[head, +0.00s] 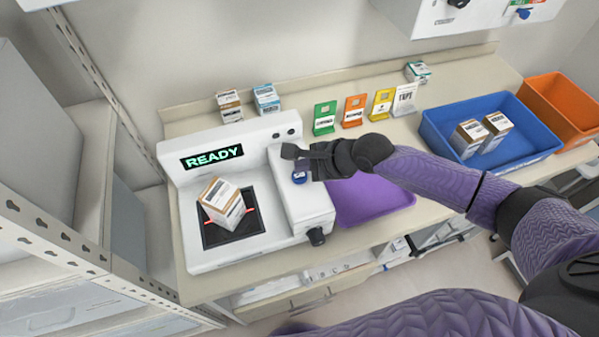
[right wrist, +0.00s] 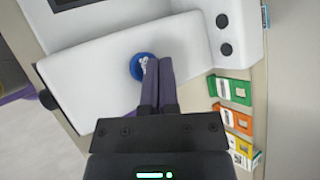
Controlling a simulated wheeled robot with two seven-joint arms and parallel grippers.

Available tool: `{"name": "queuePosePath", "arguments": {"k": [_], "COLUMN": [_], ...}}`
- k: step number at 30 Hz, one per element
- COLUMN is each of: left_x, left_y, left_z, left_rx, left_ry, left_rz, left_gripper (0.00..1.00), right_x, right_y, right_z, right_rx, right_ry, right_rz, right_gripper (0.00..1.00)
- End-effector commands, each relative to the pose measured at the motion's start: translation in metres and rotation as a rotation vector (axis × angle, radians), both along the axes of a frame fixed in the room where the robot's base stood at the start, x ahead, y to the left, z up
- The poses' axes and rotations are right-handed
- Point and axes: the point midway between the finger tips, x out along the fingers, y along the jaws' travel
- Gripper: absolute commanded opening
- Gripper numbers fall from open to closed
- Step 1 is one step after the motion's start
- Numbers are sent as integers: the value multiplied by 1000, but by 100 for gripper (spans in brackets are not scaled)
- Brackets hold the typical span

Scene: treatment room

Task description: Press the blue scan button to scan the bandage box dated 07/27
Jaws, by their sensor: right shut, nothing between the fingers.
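The white scanner (head: 190,170) stands at the left of the counter, and its display (head: 213,157) reads READY. A white and brown bandage box (head: 222,203) sits tilted on the dark scan plate (head: 240,238), with a red light line at its base. I cannot read its date. The blue scan button (head: 299,178) is on the scanner's right arm; it also shows in the right wrist view (right wrist: 136,67). My right gripper (head: 290,152) is shut and empty, its fingertips over or beside the button. I cannot tell whether they touch it. My left gripper is not in view.
A blue bin (head: 433,132) with two boxes and an orange bin (head: 545,90) stand at the right. A purple tray (head: 375,205) lies beside the scanner. Boxes (head: 266,99) and coloured cards (head: 325,118) line the back. Shelving (head: 60,240) stands at the left.

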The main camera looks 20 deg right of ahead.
Motion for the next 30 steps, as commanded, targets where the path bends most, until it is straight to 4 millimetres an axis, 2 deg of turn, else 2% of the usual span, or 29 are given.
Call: {"name": "queuePosePath", "arguments": {"k": [11, 30], "left_x": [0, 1], "left_y": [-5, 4], "left_z": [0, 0], "left_rx": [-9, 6], "left_ry": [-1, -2], "left_rz": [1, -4], "left_gripper": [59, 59], "right_x": [0, 0], "right_y": [0, 0], "right_z": [0, 0], "right_rx": [0, 0], "right_ry": [0, 0], "right_rz": [0, 0], "right_gripper": [0, 0]}}
